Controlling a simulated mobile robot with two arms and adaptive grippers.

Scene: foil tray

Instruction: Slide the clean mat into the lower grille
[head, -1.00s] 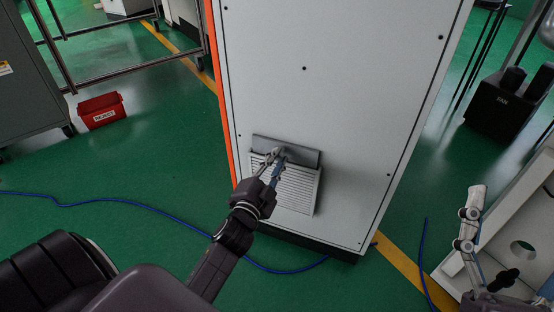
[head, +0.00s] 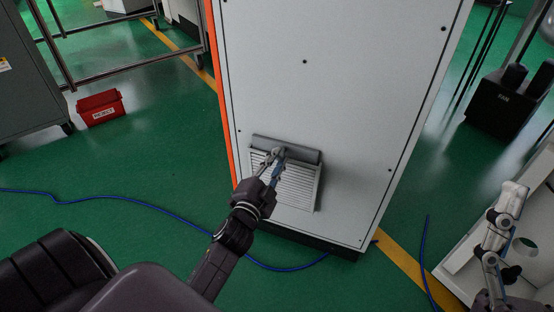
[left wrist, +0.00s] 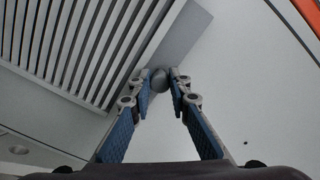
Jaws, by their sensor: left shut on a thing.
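A grey mat (head: 306,156) shows as a narrow strip along the top edge of the lower grille (head: 297,188), low on the white cabinet. My left gripper (head: 278,154) is at this strip, its fingers shut on a rounded grey part of it. In the left wrist view the fingertips (left wrist: 162,82) close on that rounded part, and the mat (left wrist: 186,42) runs beside the white slats of the grille (left wrist: 85,45). The mat's lower part is hidden. My right gripper (head: 507,215) is partly in view at the lower right, away from the cabinet; its jaw gap is unclear.
The tall white cabinet (head: 330,90) stands in front of me. A blue cable (head: 140,202) crosses the green floor. A red box (head: 100,106) lies to the left. A white bench-like frame (head: 465,262) is at the right, near my right arm.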

